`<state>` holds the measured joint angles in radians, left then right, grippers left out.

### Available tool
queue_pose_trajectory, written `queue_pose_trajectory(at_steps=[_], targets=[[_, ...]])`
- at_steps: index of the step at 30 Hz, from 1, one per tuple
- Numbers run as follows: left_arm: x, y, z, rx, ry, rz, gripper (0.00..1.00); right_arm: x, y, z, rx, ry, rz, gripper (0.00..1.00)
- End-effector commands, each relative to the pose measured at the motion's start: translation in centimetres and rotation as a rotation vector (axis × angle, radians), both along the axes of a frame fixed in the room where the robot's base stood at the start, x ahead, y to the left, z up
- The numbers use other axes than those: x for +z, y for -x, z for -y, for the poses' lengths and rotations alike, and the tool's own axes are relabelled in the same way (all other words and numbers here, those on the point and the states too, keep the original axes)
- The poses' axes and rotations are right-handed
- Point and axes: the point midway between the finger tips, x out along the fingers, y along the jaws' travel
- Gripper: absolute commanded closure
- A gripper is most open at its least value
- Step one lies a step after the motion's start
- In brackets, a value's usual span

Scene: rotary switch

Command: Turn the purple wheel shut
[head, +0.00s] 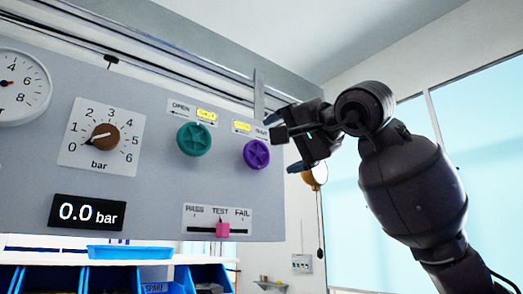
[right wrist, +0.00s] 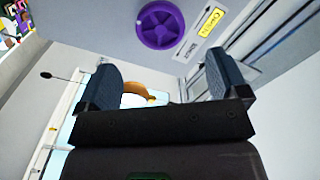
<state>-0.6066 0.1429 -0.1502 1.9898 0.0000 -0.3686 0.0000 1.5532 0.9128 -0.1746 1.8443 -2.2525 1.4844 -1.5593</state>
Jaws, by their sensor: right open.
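The purple wheel (head: 257,154) is a round, spoked knob on the right part of the grey panel. In the right wrist view the wheel (right wrist: 160,24) is at the top, beyond and between the fingertips. My right gripper (head: 284,143) is just right of the wheel in the head view, with its jaws toward the panel. In the wrist view the gripper (right wrist: 160,75) is open, with nothing between its blue-grey fingers and a gap to the wheel. The label (head: 251,129) above the wheel has a yellow field, which appears to read OPEN. My left gripper is not in view.
The grey panel (head: 150,190) also bears a teal wheel (head: 194,139), a brown dial (head: 105,136), a 0.0 bar display (head: 88,212) and a pink slider (head: 222,229). An orange round thing (head: 315,177) hangs behind my gripper. Blue bins (head: 80,277) stand below.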

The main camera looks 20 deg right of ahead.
Motion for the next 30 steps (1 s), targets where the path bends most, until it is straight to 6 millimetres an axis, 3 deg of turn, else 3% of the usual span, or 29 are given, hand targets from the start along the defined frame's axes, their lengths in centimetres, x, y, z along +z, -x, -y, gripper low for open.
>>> queue_pose_trajectory(at_steps=[6, 12, 26, 30], targets=[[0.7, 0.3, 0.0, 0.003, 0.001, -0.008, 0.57, 0.1, -3.7, -1.4, 0.003, -0.003, -0.003, 0.08], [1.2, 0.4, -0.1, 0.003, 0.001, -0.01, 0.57, 0.1, -6.0, -2.2, 0.004, -0.003, -0.001, 0.08], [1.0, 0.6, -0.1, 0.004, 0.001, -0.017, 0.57, 0.0, -7.0, -2.6, 0.002, -0.001, 0.001, 0.08], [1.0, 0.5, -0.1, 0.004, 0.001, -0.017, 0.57, 0.0, -7.0, -2.6, 0.002, -0.001, 0.001, 0.26]])
